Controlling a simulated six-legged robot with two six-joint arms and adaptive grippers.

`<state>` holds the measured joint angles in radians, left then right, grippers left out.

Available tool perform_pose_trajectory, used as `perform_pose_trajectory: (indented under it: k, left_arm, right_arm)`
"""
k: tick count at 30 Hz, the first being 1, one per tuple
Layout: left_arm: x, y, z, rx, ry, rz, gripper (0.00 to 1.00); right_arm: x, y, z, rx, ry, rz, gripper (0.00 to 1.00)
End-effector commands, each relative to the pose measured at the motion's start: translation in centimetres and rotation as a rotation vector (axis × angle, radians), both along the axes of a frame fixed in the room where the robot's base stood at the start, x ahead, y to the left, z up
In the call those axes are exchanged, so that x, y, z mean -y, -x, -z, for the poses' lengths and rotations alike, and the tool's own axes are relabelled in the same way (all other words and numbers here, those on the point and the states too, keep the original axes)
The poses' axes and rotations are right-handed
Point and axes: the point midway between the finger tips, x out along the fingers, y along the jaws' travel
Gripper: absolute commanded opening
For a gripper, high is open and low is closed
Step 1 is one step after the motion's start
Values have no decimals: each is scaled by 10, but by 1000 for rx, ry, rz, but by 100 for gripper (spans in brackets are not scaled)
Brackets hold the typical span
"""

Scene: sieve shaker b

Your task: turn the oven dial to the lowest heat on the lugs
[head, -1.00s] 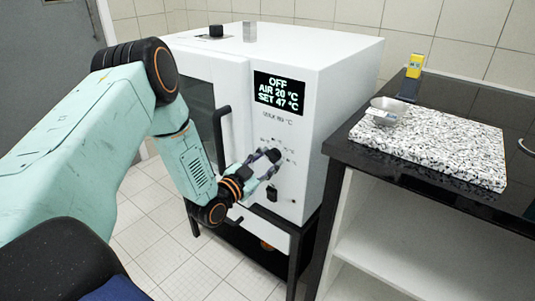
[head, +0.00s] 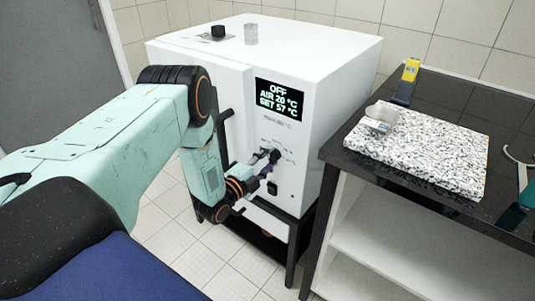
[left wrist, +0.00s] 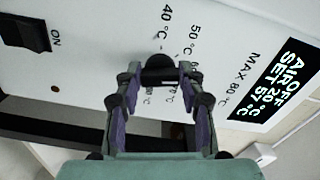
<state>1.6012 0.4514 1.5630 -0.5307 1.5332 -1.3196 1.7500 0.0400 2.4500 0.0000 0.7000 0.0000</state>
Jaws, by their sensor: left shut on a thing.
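The white oven (head: 300,50) has a black dial (left wrist: 158,66) on its front panel. My left gripper (head: 267,161) is at the panel; in the left wrist view (left wrist: 158,78) its two fingers are shut on the dial from both sides. Printed marks around the dial include 40 °C and 50 °C, with "MAX 80 °C" farther off; some marks are hidden by the fingers. The dial's pointer cannot be made out. The oven display (head: 280,97) reads OFF, AIR 20 °C, SET 57 °C. My right gripper is in neither view.
A black rocker switch (left wrist: 25,33) marked ON sits on the panel near the dial. A black counter (head: 440,100) to the right holds a speckled slab (head: 430,150), a small pale dish (head: 383,112) and a yellow-topped item (head: 410,72). A door handle (head: 224,125) stands beside my left arm.

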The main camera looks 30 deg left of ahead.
Motion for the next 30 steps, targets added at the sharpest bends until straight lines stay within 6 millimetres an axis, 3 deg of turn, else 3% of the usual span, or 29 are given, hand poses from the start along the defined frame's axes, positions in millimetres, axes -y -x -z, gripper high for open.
perform_pose_trajectory:
  k: [12,30]
  left_arm:
    - [-1,1,0,11,-206,-2,8]
    - [-1,1,1,16,-245,-2,8]
  right_arm:
    - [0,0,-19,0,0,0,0]
    - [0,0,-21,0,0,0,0]
